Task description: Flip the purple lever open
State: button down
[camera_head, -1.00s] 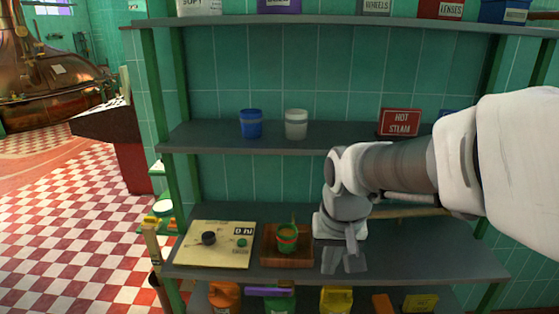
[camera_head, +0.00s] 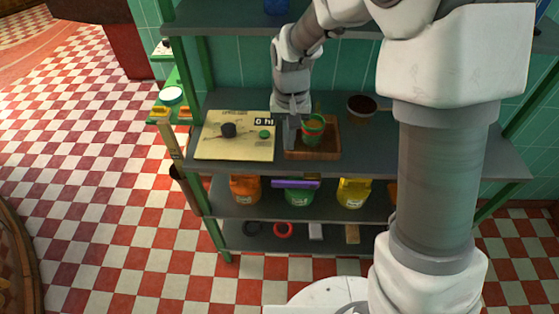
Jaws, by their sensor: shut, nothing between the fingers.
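A purple bar (camera_head: 296,184), the only purple thing in view, lies level across the top of a green container (camera_head: 299,194) on the shelf below the panel. I cannot tell whether it is the lever or how it is hinged. My gripper (camera_head: 291,137) points down at the left end of a brown wooden tray (camera_head: 326,151), one shelf above the purple bar. It is shut and empty. It is just left of a green cup with an orange band (camera_head: 313,130) in the tray; I cannot tell whether they touch.
A cream panel (camera_head: 219,149) with a black knob (camera_head: 228,130) and a green button (camera_head: 264,134) lies left of the tray. A dark round bowl (camera_head: 362,106) stands at the right. An orange container (camera_head: 245,188) and a yellow one (camera_head: 354,191) flank the green container.

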aim_at(285, 182)
jog(key=shift+w+a+f, duration=0.2)
jog(key=shift+a+f, duration=0.05)
notch_tip(285, 182, down, 14)
dwell(0.8)
jog(key=shift+f, duration=0.1)
dwell(0.3)
